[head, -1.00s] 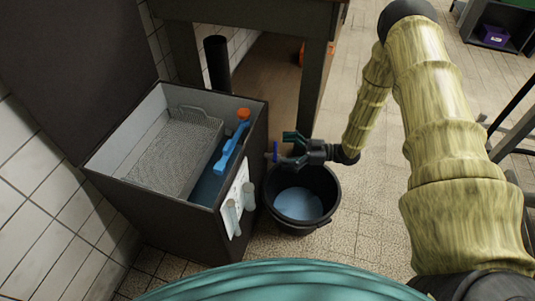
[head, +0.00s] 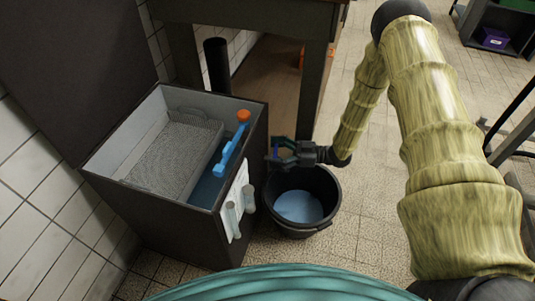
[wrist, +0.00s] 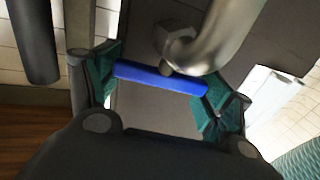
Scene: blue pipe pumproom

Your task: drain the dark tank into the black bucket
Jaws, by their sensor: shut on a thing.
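The dark tank (head: 180,230) stands at the left with its lid up. Inside are a wire basket (head: 175,150), bluish liquid (head: 205,188) and a blue tool with an orange end (head: 232,143). The black bucket (head: 268,204) stands on the floor against the tank's right side, with pale blue liquid in it. My gripper (head: 278,152) is above the bucket at the tank's side. In the wrist view, my gripper (wrist: 160,88) is shut on a blue valve handle (wrist: 160,77), a finger at each end. A curved metal pipe (wrist: 235,35) is beside the handle.
A table leg (head: 311,90) stands close behind the bucket. A dark upright pipe (head: 217,65) is behind the tank. The tiled floor (head: 375,210) right of the bucket is clear. A shelf with a purple box (head: 493,38) is at the far right.

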